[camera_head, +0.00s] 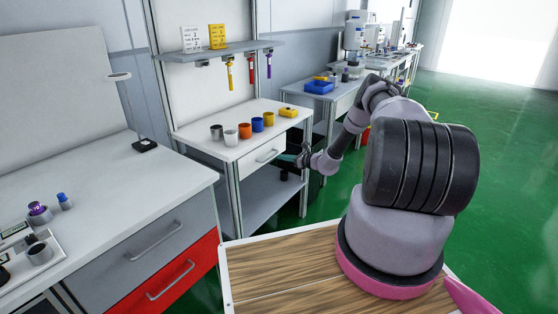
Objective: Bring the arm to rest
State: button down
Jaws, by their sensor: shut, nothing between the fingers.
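My arm bends out over the floor from its base on the wooden-topped deck, elbow raised, and reaches left toward the front of the potting bench. My gripper (292,157) is small in view, dark, at the bench's right front side near the drawer. It is shut and holds nothing. How far it is from the bench front is hard to tell.
A shelf (215,51) with hanging tools is above. A drawer cabinet (150,240) stands at left. Green floor (500,130) is open at right.

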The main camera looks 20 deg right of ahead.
jog(key=v, duration=1.1)
jog(key=a+r+n+g+y, duration=0.1)
jog(key=a+r+n+g, duration=0.25)
jog(key=r, duration=0.55)
jog(key=a+r+n+g+y, duration=0.15)
jog(key=a+r+n, duration=0.25)
jog(key=r, duration=0.5)
jog(key=s+a+r+n+g+h, duration=0.25)
jog(key=s+r+n, duration=0.2)
jog(key=r, duration=0.45)
jog(key=s+a+r+n+g+h, duration=0.1)
jog(key=s+a+r+n, duration=0.25)
jog(key=s+r, duration=0.35)
jog(key=s+a+r+n+h, duration=0.3)
jog(key=s+r+n, duration=0.1)
jog(key=s+r, duration=0.9)
jog(key=s+d+r+n+t+h, duration=0.1)
jog(key=s+r+n+h, duration=0.1)
jog(key=s, duration=0.6)
jog(key=s+d+r+n+t+h, duration=0.1)
jog(key=s+r+n+t, duration=0.1)
jog(key=s, duration=0.6)
jog(key=shift+s+d+r+h, duration=0.3)
jog(key=shift+s+r+h, duration=0.1)
jog(key=shift+r, duration=0.5)
jog(key=shift+n+t, duration=0.25)
